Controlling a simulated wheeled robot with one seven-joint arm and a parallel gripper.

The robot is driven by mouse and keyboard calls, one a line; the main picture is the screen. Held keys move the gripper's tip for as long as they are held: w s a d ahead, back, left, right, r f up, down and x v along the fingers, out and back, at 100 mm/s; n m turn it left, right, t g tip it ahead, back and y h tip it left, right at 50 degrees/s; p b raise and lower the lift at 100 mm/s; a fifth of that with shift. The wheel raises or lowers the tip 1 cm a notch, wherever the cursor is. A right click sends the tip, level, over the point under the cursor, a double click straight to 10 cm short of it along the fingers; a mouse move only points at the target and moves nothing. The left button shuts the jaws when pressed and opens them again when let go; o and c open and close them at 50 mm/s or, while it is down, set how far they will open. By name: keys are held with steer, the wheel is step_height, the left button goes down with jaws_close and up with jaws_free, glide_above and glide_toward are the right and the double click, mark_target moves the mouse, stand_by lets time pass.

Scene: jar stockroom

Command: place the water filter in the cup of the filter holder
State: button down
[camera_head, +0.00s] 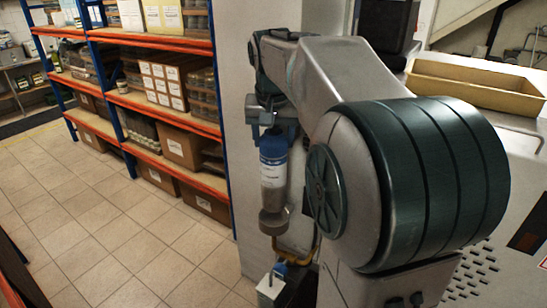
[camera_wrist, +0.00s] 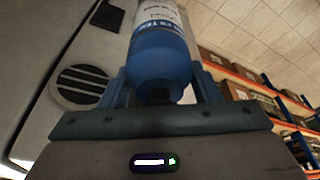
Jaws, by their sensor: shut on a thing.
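My gripper (camera_head: 268,128) points down in the head view and is shut on the blue top of the water filter (camera_head: 272,172). The filter hangs upright, with a white label around its middle. In the wrist view, my gripper's two blue fingers (camera_wrist: 160,88) stand on either side of the filter's rounded blue end (camera_wrist: 163,60). A round grey-brown cup (camera_head: 272,221), seemingly that of the filter holder, is directly below the filter in the head view. I cannot tell whether the filter's lower end is inside the cup or just above it.
A brass-coloured pipe (camera_head: 296,256) and a metal box with a blue valve (camera_head: 270,286) are below the cup. A pale column (camera_head: 247,60) stands behind. Shelves with boxes (camera_head: 165,85) are at the left. The tiled floor (camera_head: 125,235) is clear. A tan tray (camera_head: 478,85) lies at the right.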

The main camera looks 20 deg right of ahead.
mark_target(274, 161)
steer(key=shift+a+f+p, duration=0.1)
steer(key=shift+f+p, duration=0.6)
steer(key=shift+f, duration=2)
steer(key=shift+f+p, duration=0.2)
steer(key=shift+p, duration=0.1)
steer(key=shift+w+f, duration=0.1)
steer(key=shift+f, duration=0.3)
steer(key=shift+c, duration=2.3)
jaws_free()
